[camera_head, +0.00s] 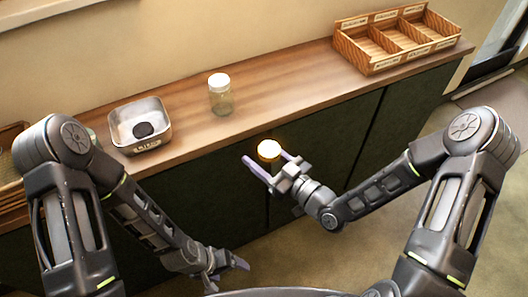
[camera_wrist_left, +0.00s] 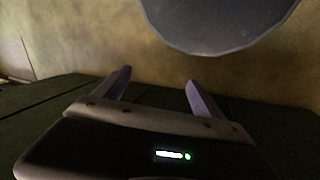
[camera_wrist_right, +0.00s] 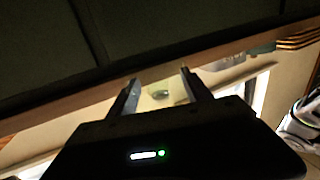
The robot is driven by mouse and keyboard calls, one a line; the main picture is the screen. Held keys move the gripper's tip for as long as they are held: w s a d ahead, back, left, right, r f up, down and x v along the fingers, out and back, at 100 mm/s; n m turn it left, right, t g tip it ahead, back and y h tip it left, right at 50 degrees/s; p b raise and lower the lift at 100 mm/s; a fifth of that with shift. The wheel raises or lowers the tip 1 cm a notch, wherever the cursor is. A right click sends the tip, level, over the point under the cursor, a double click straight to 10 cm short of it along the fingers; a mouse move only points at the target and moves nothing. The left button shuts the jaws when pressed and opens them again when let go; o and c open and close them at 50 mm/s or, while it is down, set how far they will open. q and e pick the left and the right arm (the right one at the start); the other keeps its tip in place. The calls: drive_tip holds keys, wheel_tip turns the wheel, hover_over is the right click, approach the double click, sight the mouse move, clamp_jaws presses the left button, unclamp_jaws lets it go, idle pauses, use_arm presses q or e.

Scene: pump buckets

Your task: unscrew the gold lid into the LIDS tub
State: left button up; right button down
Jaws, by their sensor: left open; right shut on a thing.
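The gold lid (camera_head: 269,150) shows as a bright round top between the fingers of my right gripper (camera_head: 268,158), in front of the counter. My right gripper is shut on the thing under the lid, which looks like a jar, mostly hidden in the head view. In the right wrist view a pale greenish shape (camera_wrist_right: 159,93) shows between the fingers. The metal tub (camera_head: 118,131) stands on the counter at the left with a dark round lid (camera_head: 143,129) inside; its front label is too small to read. My left gripper (camera_head: 227,276) is open and empty, low in front of the cabinets.
A clear jar with a white lid (camera_head: 219,80) stands on the counter right of the tub. A wooden tray (camera_head: 384,67) with three compartments sits at the counter's far right. The counter (camera_head: 285,93) between jar and tray is bare. Dark cabinet fronts lie below its front edge.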

use_arm(q)
drive_tip(key=shift+w+a, duration=0.15)
drive_tip(key=shift+w, duration=0.05)
drive_tip(key=shift+c, duration=1.2)
drive_tip(key=w+a+r+m+g+y, duration=0.15)
drive_tip(key=w+a+r+m, duration=0.25)
drive_tip(key=w+m, duration=0.4)
drive_tip(key=w+d+r+m+g, duration=0.1)
drive_tip(key=w+r+m, duration=0.3)
drive_tip(key=r, duration=0.4)
drive_tip(key=w+d+r+m, duration=0.1)
drive_tip(key=w+r+m, duration=0.25)
drive_tip(key=r, duration=0.45)
drive_tip(key=w+d+r+m+y, duration=0.1)
drive_tip(key=d+r+m, duration=0.4)
drive_tip(key=r+m, duration=0.1)
drive_tip(key=w+d+r+m+t, duration=0.1)
drive_tip(key=w+d+r+m, duration=0.1)
drive_tip(key=d+r+m, duration=0.3)
drive_tip(key=w+d+r+m+t+y, duration=0.1)
drive_tip(key=d+r+m, duration=0.5)
drive_tip(key=m, duration=0.5)
wheel_tip(320, 180, up, 2)
drive_tip(key=shift+w+r+m+y, duration=0.15)
drive_tip(key=shift+r+m+y, duration=0.1)
drive_tip(key=shift+y, duration=0.1)
drive_tip(key=shift+a, duration=0.1)
